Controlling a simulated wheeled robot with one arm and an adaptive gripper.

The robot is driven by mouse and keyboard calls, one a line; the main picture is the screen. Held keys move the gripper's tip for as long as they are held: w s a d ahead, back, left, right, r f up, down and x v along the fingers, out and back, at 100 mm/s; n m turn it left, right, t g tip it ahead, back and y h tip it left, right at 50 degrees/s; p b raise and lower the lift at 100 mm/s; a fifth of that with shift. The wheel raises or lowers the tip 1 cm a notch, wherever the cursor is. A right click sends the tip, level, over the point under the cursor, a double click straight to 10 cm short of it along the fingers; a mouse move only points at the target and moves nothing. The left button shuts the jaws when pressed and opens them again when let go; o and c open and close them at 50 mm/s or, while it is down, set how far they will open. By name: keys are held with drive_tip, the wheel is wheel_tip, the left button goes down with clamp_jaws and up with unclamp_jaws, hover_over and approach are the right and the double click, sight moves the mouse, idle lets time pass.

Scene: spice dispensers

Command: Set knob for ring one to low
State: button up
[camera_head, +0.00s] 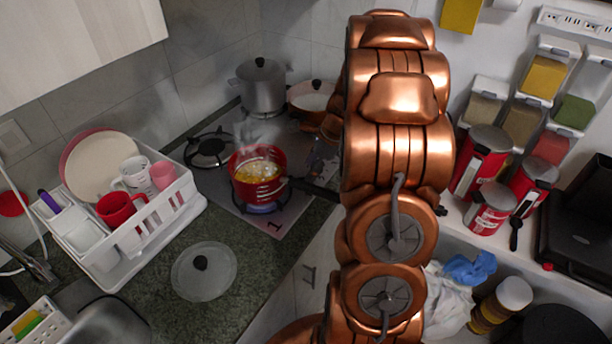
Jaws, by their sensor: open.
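The stove top (232,188) is in the left-centre of the head view. A red pot (247,188) with yellow, steaming contents stands on the front ring, and a blue flame (262,209) shows beneath it. A "1" (275,224) is printed on the panel by this ring. My gripper (321,158) is a small, dark, partly hidden shape over the right side of the stove, beside my copper arm. It is open, and I see nothing held in it. I cannot make out the knob for ring one or its setting; my gripper and arm cover that area.
The pot's black handle (312,188) points right towards my arm. A grey pot (262,86) and a pan (312,96) stand at the back. A glass lid (204,270) lies on the counter in front. A white dish rack (150,222) is left. Red canisters (492,208) stand right.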

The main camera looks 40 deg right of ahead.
drive_tip(key=v, duration=0.7)
drive_tip(key=shift+s+r, duration=0.15)
drive_tip(key=shift+r, duration=0.2)
drive_tip(key=s+a+r+n, duration=0.1)
drive_tip(key=a+n, duration=0.1)
drive_tip(key=a, duration=0.1)
drive_tip(key=s+a+r+n+g, duration=0.1)
drive_tip(key=a+n, duration=0.1)
drive_tip(key=a, duration=0.2)
drive_tip(key=s+a+n, duration=0.1)
drive_tip(key=a+n, duration=0.1)
drive_tip(key=a, duration=0.2)
drive_tip(key=shift+s+a+r+n+g, duration=0.1)
drive_tip(key=shift+s+r+n+g, duration=0.05)
drive_tip(key=shift+r+n+g, duration=0.2)
drive_tip(key=s+a+n+g+h, duration=0.1)
drive_tip(key=s+a+n, duration=0.6)
drive_tip(key=s+n, duration=0.3)
drive_tip(key=s+a+r+n+g+h, duration=0.1)
drive_tip(key=s+a+n+g+h, duration=0.1)
drive_tip(key=s+a+n, duration=0.6)
drive_tip(key=s+n, duration=0.1)
drive_tip(key=s, duration=0.3)
drive_tip(key=shift+n, duration=0.35)
drive_tip(key=shift+s, duration=0.1)
